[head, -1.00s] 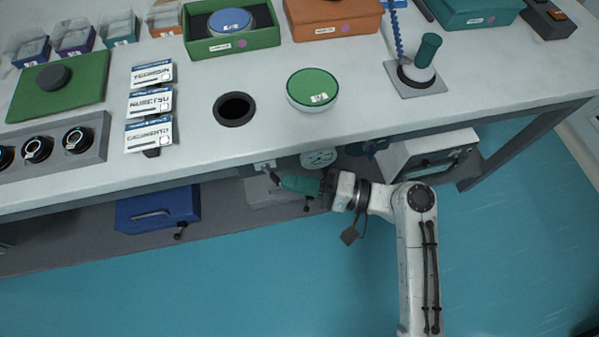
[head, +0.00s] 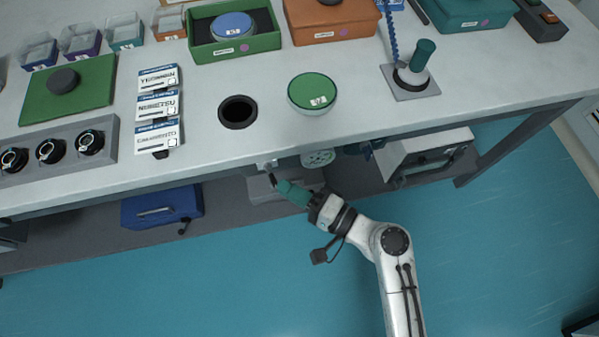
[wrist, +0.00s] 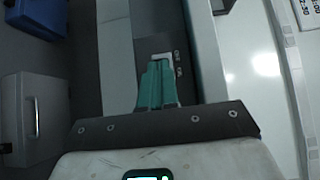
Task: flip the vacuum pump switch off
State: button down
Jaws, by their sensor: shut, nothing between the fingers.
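My gripper (head: 275,182) is shut and empty, its teal fingers pointing up and left at the front edge of the bench. In the wrist view the teal fingers (wrist: 157,82) lie together, their tips by a small pale bracket (wrist: 161,57). A small light fitting (head: 266,163) hangs under the bench edge just beyond the fingertips; it may carry the switch, but it is too small to tell which way any lever stands. I cannot tell whether the fingertips touch it. A grey unit (head: 262,190) sits below, partly hidden by my gripper; I cannot tell whether it is the pump.
A round pale-green part (head: 318,158) sits under the bench edge right of my gripper. A white box (head: 405,158) stands farther right. A blue case (head: 162,207) is on the lower shelf at left. The blue floor in front is clear.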

jog(key=m+t+h, duration=0.1)
jog(key=s+a+m+t+h, duration=0.1)
jog(key=m+t+h, duration=0.1)
jog(key=t, duration=0.1)
jog(key=shift+s+a+p, duration=0.15)
jog(key=shift+a+p, duration=0.2)
jog(key=shift+p, duration=0.05)
jog(key=b+v, duration=0.3)
jog(key=v, duration=0.7)
jog(key=shift+s+d, duration=0.2)
jog(key=shift+s, duration=0.15)
dwell(0.4)
